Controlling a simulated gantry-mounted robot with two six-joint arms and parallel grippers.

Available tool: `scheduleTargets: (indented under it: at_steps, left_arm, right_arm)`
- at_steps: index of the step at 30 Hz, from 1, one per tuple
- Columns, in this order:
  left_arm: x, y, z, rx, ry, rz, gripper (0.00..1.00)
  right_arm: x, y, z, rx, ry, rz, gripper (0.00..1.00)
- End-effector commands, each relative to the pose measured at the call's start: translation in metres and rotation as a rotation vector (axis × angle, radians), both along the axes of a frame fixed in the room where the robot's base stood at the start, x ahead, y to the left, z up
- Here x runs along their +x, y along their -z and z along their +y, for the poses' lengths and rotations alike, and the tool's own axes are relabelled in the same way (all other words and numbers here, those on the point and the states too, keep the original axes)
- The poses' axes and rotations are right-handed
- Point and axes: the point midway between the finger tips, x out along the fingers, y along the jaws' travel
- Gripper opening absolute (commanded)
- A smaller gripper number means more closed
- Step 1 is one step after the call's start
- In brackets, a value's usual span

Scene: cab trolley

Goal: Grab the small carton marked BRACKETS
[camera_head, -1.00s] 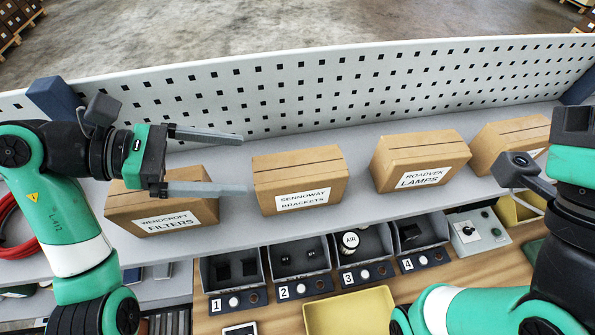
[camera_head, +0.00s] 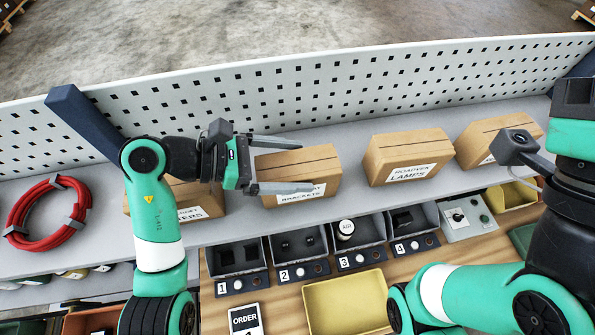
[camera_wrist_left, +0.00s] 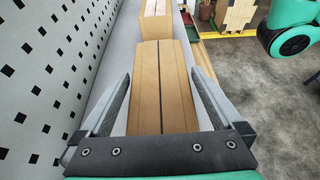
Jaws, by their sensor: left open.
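The small BRACKETS carton (camera_head: 297,171) stands on the grey shelf, its front label partly covered by my near finger. My left gripper (camera_head: 306,165) is open, with one finger along the carton's back top edge and one across its front. In the left wrist view the carton (camera_wrist_left: 162,85) lies between the two spread fingers; I cannot tell whether either touches it.
The LAMPS carton (camera_head: 408,158) stands to the right, with another carton (camera_head: 492,140) beyond it. The carton at left (camera_head: 195,198) is partly hidden by my left arm. The perforated panel (camera_head: 330,90) rises behind. Bins (camera_head: 297,252) and a yellow tray (camera_head: 345,303) sit below.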

Motion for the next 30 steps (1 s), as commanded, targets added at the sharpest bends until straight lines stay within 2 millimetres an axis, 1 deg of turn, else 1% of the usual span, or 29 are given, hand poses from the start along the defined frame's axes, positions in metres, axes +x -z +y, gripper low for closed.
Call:
scheduleTargets:
  at_steps: [1,2,3,5,6,8,9,11,12,18,26,30]
  left_arm:
    - [0.0000,0.0001,0.0002,0.000,0.000,0.000,1.00]
    - [0.0000,0.0001,0.0003,0.000,0.000,0.000,0.96]
    - [0.0000,0.0000,0.0002,0.000,0.000,0.000,0.89]
    - [0.0000,0.0000,0.0003,0.000,0.000,0.000,0.78]
    - [-0.0001,-0.0002,0.0004,0.000,0.000,0.000,0.71]
    - [-0.0001,-0.0002,0.0004,0.000,0.000,0.000,0.60]
    - [-0.0001,-0.0002,0.0003,0.000,0.000,0.000,0.53]
    - [-0.0001,-0.0003,0.0004,-0.001,0.000,0.000,0.42]
    - [-0.0001,-0.0004,0.0004,-0.001,0.000,0.000,0.35]
    - [-0.0001,-0.0006,0.0004,-0.001,0.000,0.000,0.00]
    - [0.0000,-0.0015,0.0003,-0.002,0.001,-0.002,0.00]
    - [0.0003,-0.0039,0.0003,-0.002,0.000,-0.004,0.00]
  right_arm:
    - [0.0001,0.0005,0.0000,0.000,0.000,0.000,0.00]
    - [0.0001,0.0005,0.0000,0.000,0.000,0.000,0.00]
    - [0.0001,0.0005,0.0000,0.000,0.000,0.000,0.00]
    - [0.0001,0.0005,0.0000,0.000,0.000,0.000,0.00]
    - [0.0001,0.0005,0.0000,0.000,0.000,0.000,0.00]
    - [0.0002,0.0006,0.0000,0.000,0.000,0.000,0.00]
    - [0.0001,0.0005,0.0000,0.000,0.000,0.000,0.00]
    - [0.0001,0.0005,0.0000,0.000,0.000,0.000,0.00]
    - [0.0001,0.0005,0.0000,0.000,0.000,0.000,0.00]
    - [0.0000,0.0004,0.0000,0.000,0.000,0.000,0.00]
    - [0.0000,0.0003,0.0000,0.000,0.000,0.000,0.00]
    - [0.0000,0.0033,0.0000,0.000,0.000,0.000,0.00]
